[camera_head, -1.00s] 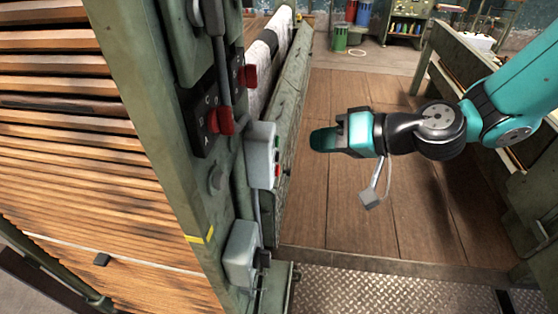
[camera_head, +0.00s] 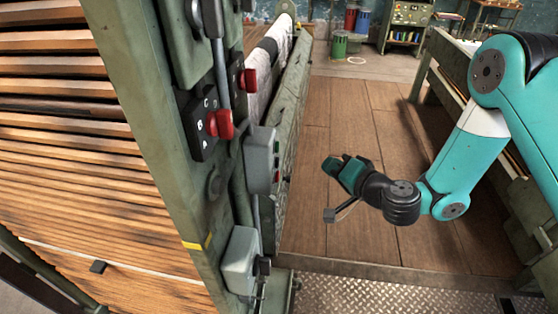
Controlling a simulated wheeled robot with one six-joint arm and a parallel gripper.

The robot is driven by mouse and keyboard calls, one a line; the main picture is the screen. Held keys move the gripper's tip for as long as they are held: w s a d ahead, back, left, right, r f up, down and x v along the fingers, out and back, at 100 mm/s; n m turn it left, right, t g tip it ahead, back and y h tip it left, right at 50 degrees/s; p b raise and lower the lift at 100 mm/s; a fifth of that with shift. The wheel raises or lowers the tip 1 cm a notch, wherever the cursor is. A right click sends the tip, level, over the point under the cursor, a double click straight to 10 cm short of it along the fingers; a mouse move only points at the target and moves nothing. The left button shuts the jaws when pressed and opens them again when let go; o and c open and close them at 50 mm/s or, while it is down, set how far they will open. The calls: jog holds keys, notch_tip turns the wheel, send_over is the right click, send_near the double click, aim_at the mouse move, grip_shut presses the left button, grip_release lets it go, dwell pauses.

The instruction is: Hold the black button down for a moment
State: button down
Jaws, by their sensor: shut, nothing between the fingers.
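My gripper (camera_head: 328,164) is shut and empty, in the air over the wooden floor, to the right of the machine's green post. A grey control box (camera_head: 260,158) on the post carries a column of small buttons on its right face, seen nearly edge-on. A red button (camera_head: 277,177) shows at the bottom of the column. I cannot clearly make out a black button among them. A lower grey box (camera_head: 240,258) has a dark knob-like part (camera_head: 264,266) on its right side. My gripper is apart from both boxes, with a clear gap.
Red knobs (camera_head: 220,124) on a lettered black plate (camera_head: 200,126) stick out from the green post (camera_head: 150,110). A slatted wooden frame fills the left. A bench (camera_head: 440,72) stands at the right. The wooden floor (camera_head: 325,215) between is open, with a metal tread plate (camera_head: 400,296) in front.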

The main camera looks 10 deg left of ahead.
aim_at(277, 162)
jog(key=a+p, duration=0.7)
jog(key=a, duration=0.1)
jog(key=shift+p, duration=0.35)
jog(key=shift+w+a, duration=0.1)
jog(key=shift+w, duration=0.05)
jog(key=shift+a, duration=0.1)
dwell(1.4)
jog(key=shift+a+p, duration=0.3)
jog(key=shift+a, duration=0.05)
